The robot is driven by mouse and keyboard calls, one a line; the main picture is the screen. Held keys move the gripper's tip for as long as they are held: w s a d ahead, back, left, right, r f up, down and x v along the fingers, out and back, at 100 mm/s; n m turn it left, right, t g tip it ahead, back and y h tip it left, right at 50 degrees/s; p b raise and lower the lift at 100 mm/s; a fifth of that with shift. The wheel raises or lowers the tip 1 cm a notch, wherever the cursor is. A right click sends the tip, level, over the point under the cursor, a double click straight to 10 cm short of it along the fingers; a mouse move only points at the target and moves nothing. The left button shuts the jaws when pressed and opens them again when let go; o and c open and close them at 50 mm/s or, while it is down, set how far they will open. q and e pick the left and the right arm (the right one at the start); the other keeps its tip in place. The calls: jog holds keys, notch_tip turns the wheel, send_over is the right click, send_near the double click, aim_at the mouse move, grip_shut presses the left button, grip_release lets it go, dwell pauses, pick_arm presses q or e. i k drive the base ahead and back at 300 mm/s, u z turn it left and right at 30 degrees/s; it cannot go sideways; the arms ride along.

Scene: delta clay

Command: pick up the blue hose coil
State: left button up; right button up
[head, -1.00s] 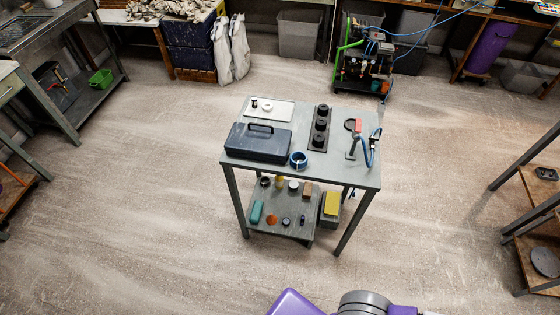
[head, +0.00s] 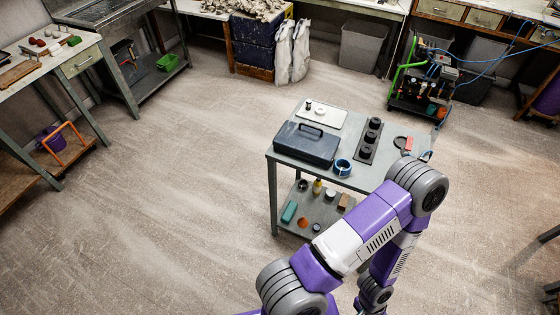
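The blue hose coil (head: 342,173) lies on the top of a grey two-level cart (head: 388,163), at its front edge. It sits just right of a dark blue toolbox (head: 306,144) and clear of my arm. One of my purple and grey arms rises from the bottom of the head view and bends down again right of the coil. It hides the cart's right front part. Neither of my grippers shows in the head view.
A black rack with round knobs (head: 369,141) stands behind the coil, and a white tray (head: 333,118) lies at the back. A red-handled tool (head: 408,144) lies to the right. The lower shelf (head: 324,211) holds several small items. Floor left of the cart is clear.

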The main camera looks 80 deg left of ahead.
aim_at(341, 173)
jog(key=u, duration=2.1)
